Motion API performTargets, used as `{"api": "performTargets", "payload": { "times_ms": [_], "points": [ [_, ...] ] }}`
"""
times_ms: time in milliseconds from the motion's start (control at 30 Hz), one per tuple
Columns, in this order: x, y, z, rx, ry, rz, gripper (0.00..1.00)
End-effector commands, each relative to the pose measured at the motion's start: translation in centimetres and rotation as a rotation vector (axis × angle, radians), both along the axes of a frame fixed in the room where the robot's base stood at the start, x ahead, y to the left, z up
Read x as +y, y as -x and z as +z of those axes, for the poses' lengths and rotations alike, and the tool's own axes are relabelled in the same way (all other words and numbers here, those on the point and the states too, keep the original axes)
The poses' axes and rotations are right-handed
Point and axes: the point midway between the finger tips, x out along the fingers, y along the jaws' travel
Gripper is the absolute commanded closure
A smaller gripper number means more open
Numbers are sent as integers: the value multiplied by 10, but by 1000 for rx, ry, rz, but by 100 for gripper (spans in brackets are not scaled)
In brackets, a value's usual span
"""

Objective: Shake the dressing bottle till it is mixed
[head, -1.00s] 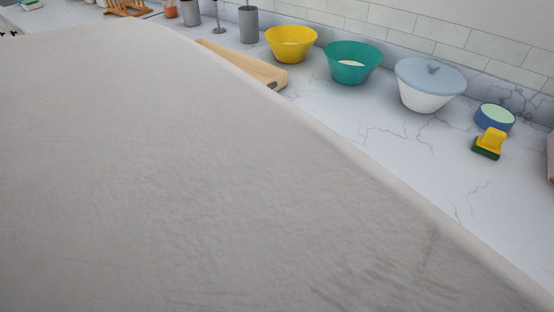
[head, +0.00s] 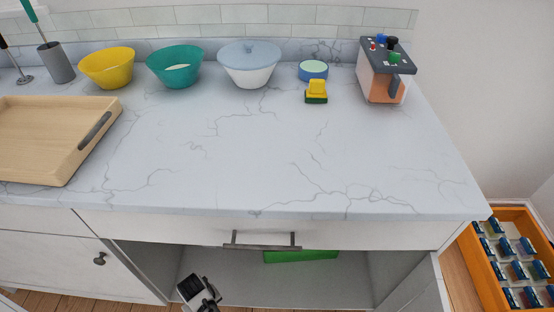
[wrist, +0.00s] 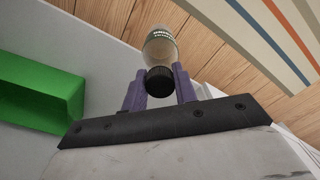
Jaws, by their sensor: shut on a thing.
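In the wrist view, my gripper (wrist: 160,88) has its two purple fingers shut on the dressing bottle (wrist: 160,48). The bottle is clear with a dark label band and a black cap. The cap is between the fingers, and the body points away from the palm. Its contents are too small to judge, so I cannot tell whether they are mixed. In the head view, a part of my arm shows at the bottom in front of the open cabinet; the bottle cannot be made out there.
The counter (head: 270,160) is clear in front. Along its back stand yellow (head: 107,68), teal (head: 174,67) and lidded (head: 249,63) bowls, a sponge (head: 316,92) and a boxy device (head: 386,72). A wooden tray (head: 50,176) is left. A green box (head: 300,256) sits in the open cabinet below.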

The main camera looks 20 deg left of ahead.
Motion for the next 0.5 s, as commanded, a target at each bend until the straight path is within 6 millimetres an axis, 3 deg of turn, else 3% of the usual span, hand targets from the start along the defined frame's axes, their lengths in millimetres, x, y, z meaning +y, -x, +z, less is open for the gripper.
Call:
{"api": "performTargets", "payload": {
  "times_ms": [33,100,200,267,300,400,467,500],
  "points": [
    [0,0,-18,2,5,1,100],
    [2,-1,-17,-2,-3,-1,100],
    [3,-2,30,-6,-13,-2,100],
    [1,-1,43,-3,-6,-2,100],
    [0,0,38,0,-1,-1,100],
    [0,1,-10,3,7,2,100],
    [1,-1,-21,0,1,0,100],
    [2,-1,-17,-2,-3,-1,100]
  ]
}}
